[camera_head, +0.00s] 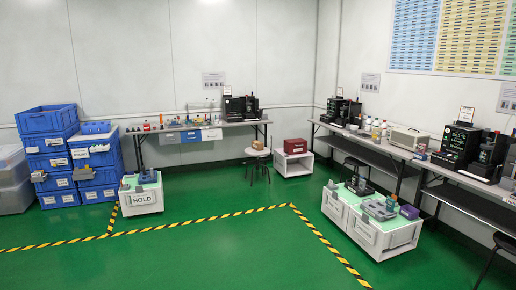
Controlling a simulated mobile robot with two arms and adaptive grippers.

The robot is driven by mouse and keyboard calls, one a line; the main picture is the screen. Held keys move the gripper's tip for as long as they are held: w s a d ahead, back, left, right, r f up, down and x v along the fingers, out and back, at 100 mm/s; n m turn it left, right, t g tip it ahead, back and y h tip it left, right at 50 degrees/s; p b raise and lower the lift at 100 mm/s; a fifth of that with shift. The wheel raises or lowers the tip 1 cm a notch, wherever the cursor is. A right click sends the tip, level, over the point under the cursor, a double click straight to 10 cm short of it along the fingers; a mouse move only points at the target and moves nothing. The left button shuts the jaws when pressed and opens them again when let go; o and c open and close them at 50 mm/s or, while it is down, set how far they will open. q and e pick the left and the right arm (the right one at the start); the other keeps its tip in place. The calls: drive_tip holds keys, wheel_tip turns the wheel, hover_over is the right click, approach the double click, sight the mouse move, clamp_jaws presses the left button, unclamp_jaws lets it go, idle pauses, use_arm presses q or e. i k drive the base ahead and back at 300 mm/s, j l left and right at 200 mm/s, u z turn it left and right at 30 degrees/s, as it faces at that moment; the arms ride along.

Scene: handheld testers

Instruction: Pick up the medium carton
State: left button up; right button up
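I cannot tell for sure which thing is the medium carton. A small tan box (257,145) sits on a stool by the far wall, near the right end of the back bench. A dark red box (295,146) with a handle sits on a low white cart to the right of that stool. Both are small and far off in the head view. Neither of my grippers shows in the head view.
Stacked blue crates (47,120) stand at the left. A white HOLD cart (141,198) is beside them. A white cart (392,238) with devices stands at right. Benches (190,127) line the walls. Green floor (220,255) with yellow-black tape (200,222) is clear in the middle.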

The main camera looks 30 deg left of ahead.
sight(259, 146)
drive_tip(key=i+j+u, duration=0.35)
drive_tip(key=i, duration=0.15)
drive_tip(key=i+j+u, duration=0.3)
drive_tip(key=i, duration=0.25)
drive_tip(key=i+u, duration=0.35)
drive_tip(key=i, duration=4.1)
drive_tip(key=j+u, duration=0.05)
drive_tip(key=j, duration=0.2)
